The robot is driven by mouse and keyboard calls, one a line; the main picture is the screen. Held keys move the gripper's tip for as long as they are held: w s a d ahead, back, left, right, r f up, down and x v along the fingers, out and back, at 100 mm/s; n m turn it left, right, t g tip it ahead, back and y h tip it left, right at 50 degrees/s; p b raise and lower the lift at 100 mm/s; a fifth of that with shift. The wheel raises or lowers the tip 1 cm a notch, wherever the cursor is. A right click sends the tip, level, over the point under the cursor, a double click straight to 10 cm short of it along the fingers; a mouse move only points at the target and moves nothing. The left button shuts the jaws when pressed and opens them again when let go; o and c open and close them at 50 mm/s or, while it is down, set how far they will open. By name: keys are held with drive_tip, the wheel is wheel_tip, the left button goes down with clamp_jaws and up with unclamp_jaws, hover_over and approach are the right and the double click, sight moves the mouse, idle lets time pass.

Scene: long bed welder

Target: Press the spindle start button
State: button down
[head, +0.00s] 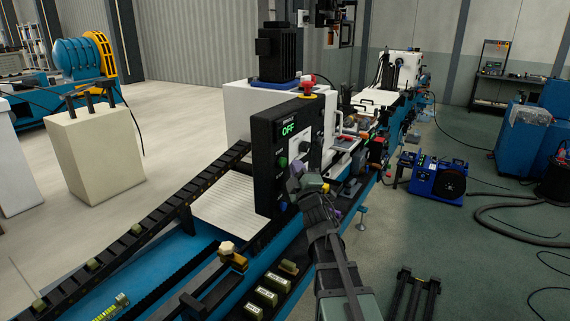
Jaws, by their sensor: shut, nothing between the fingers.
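The black control panel (265,168) stands upright on the welder, with a lit green display (288,128) reading OFF. A green button (282,162) sits on the panel face below the display. The label beside it is too small to read, so I cannot tell for sure that it is the spindle start button. Another small button (283,206) is near the panel's lower end. My gripper (295,171) is shut and empty, close in front of the panel, just right of and slightly below the green button. I cannot tell whether it touches the panel.
A red mushroom button (307,88) on a yellow base tops the panel. A black cable chain (120,246) runs along the left of the blue bed. A blue wire-feeder unit (437,180) stands on the floor at right. The floor between is mostly clear.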

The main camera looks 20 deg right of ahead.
drive_tip(key=shift+s, duration=0.1)
drive_tip(key=shift+s+d, duration=0.75)
drive_tip(key=shift+s, duration=0.25)
drive_tip(key=shift+s+d, duration=0.75)
drive_tip(key=shift+s, duration=0.25)
